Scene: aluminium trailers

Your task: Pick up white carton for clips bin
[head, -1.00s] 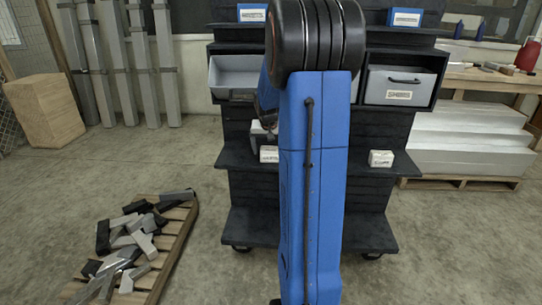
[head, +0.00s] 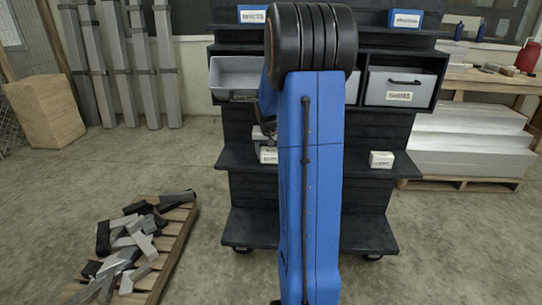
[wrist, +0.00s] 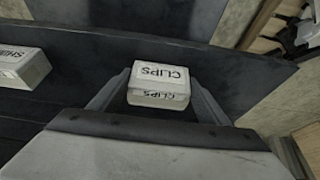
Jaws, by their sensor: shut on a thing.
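The white carton (wrist: 158,92), labelled CLIPS, sits between the two fingers of my gripper (wrist: 160,82) in the wrist view. The fingers are shut on its sides. In the head view the white carton (head: 268,157) shows at the middle shelf of the dark rack, left of my blue arm, with part of my gripper (head: 264,136) just above it. I cannot tell whether it still touches the shelf. An open grey bin (head: 236,76) is in the upper left of the rack. Its label is not readable, so I cannot tell if it is the clips bin.
A second white carton (head: 381,159) stands right on the same shelf (head: 352,163); it is also in the wrist view (wrist: 24,72). A closed labelled grey bin (head: 400,86) is upper right. My arm hides the rack's middle. A pallet (head: 172,235) with metal offcuts is at left.

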